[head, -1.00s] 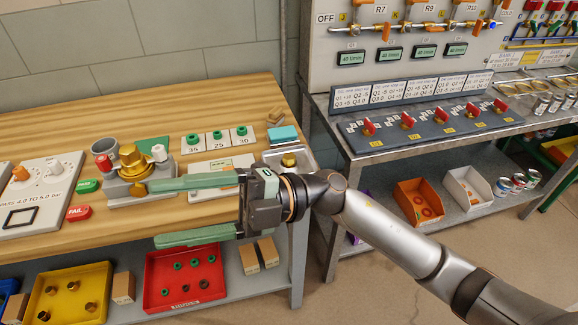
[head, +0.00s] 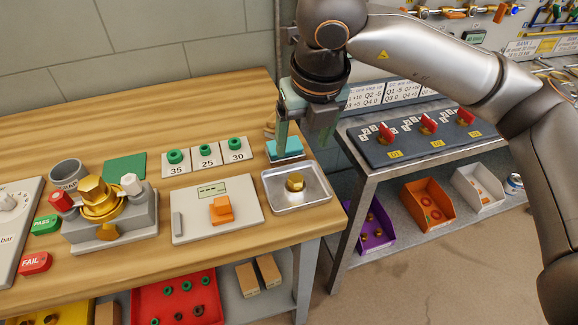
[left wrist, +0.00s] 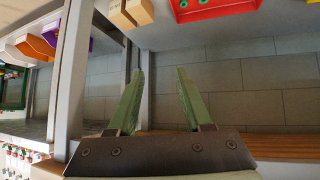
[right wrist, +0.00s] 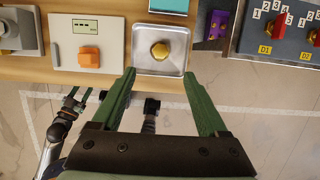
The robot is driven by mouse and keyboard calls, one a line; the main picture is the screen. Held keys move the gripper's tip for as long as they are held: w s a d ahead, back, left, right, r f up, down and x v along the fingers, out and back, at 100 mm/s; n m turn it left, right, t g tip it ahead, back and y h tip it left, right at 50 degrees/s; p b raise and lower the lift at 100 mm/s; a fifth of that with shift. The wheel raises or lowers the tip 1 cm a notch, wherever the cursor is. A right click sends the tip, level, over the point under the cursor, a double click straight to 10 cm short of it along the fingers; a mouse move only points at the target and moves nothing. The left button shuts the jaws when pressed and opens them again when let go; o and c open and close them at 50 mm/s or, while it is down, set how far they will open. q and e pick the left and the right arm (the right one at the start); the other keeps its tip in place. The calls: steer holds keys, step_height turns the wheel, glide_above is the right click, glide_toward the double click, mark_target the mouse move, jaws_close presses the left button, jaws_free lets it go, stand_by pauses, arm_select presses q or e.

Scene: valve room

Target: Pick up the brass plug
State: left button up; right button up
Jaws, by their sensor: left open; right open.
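The brass plug (head: 295,183), a small hex-headed piece, sits in a shallow metal tray (head: 322,197) at the bench's right front corner. In the right wrist view the plug (right wrist: 160,50) lies just beyond and between my fingertips, with nothing covering it. My right gripper (head: 301,142) is open and empty, pointing down above the bench's right end, apart from the plug. Its fingers also show in the right wrist view (right wrist: 159,77). My left gripper (left wrist: 161,70) is open and empty in the left wrist view, and out of the head view.
A teal block (head: 285,148) stands just behind the tray. To the left are a white panel (head: 190,228) with an orange knob and a grey fixture (head: 135,222) holding a larger brass part. The grey valve table (head: 362,185) stands right, across a gap.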

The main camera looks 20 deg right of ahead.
glide_above(296, 178)
steer(key=s, duration=0.2)
step_height(296, 178, down, 6)
steer(key=shift+s+f, duration=0.1)
steer(key=shift+p+x, duration=0.4)
steer(key=shift+x, duration=2.55)
jaws_close()
